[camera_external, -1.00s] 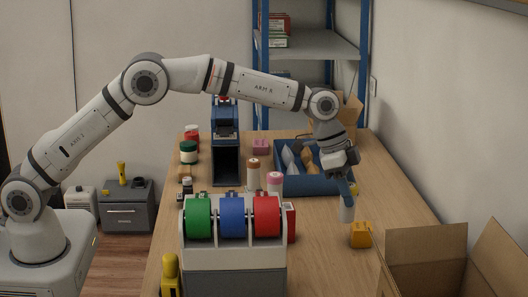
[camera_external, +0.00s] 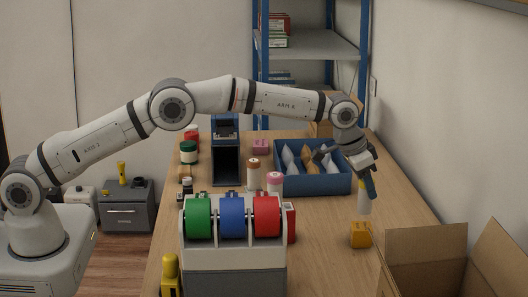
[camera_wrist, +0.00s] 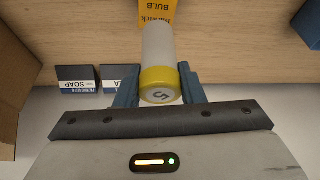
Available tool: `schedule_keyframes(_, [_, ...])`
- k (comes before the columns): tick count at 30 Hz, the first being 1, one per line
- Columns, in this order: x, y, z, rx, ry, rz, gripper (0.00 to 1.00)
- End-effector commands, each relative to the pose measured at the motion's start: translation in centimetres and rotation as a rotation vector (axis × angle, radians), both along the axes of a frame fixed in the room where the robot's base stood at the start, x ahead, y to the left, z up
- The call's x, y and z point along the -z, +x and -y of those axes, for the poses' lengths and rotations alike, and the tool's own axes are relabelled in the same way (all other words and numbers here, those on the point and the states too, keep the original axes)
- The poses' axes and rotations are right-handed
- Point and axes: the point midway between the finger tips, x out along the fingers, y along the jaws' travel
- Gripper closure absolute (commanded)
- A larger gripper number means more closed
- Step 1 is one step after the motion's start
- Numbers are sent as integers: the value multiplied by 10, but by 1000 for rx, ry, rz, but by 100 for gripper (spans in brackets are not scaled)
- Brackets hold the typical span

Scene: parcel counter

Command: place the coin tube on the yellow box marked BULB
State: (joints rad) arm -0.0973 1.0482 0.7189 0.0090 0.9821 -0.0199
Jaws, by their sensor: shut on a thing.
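The coin tube (camera_external: 364,204) is whitish with a yellow cap; in the wrist view (camera_wrist: 159,48) a dark mark shows on the cap. My gripper (camera_external: 367,184) is shut on the tube near its capped end; the fingers flank it in the wrist view (camera_wrist: 158,84). The tube hangs roughly upright, cap up. The yellow box marked BULB (camera_external: 361,236) stands on the counter, just below the tube's lower end in the external view, with a small gap. In the wrist view the box (camera_wrist: 158,10) shows beyond the tube's far end, which partly covers it.
An open cardboard box (camera_external: 428,268) stands at the front right. A blue bin (camera_external: 312,184) with several bags lies behind left of the tube. A tape dispenser (camera_external: 234,254) with three rolls stands at the front. Two dark SOAP boxes (camera_wrist: 77,79) show in the wrist view.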

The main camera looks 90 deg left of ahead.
Motion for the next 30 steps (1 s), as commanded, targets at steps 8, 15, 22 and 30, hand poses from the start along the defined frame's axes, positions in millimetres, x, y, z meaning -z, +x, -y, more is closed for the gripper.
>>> schedule_keyframes(8, [32, 0, 0, 1, 0, -1, 93])
schedule_keyframes(15, [37, 0, 0, 1, 0, 2, 93])
schedule_keyframes(22, [40, 0, 0, 1, 0, 1, 59])
schedule_keyframes(30, [40, 0, 0, 1, 0, 1, 43])
